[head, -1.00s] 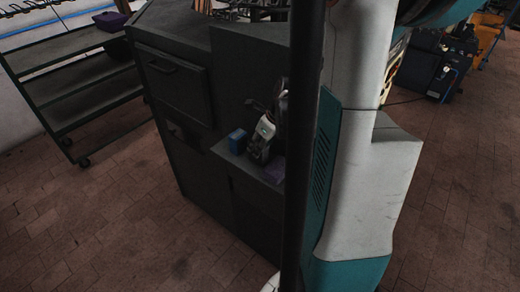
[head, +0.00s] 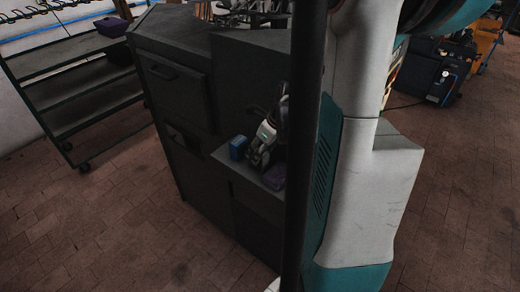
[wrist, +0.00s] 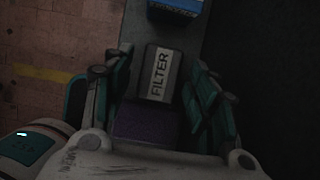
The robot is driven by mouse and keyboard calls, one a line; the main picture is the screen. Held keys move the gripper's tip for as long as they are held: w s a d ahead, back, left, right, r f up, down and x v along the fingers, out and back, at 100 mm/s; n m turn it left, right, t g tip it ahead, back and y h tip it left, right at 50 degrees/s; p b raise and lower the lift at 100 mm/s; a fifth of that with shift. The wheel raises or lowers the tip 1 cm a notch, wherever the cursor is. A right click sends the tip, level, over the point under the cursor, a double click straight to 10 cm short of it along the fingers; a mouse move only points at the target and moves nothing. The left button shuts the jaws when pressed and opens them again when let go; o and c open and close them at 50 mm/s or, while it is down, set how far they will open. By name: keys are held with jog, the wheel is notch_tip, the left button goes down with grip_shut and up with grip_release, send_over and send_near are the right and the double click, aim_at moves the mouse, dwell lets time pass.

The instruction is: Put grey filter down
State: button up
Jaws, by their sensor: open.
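The grey filter (wrist: 153,88), a block with a white FILTER label, shows in the wrist view between the two fingers of my gripper (wrist: 158,68). A gap shows on its left side; the right finger is very close, and I cannot tell whether it touches. My gripper is open. The filter appears to be on the dark ledge (wrist: 214,25). In the head view my gripper (head: 258,158) is low over the small ledge of the dark cabinet, partly behind a black pole, and I cannot make out the filter there.
A blue box (head: 238,147) stands left of my gripper on the ledge; it also shows at the top of the wrist view (wrist: 176,7). A purple block (head: 273,177) is near the ledge's front. A shelf rack (head: 75,85) stands at the left.

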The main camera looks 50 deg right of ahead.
jog(key=p+v, duration=0.7)
jog(key=v, duration=0.4)
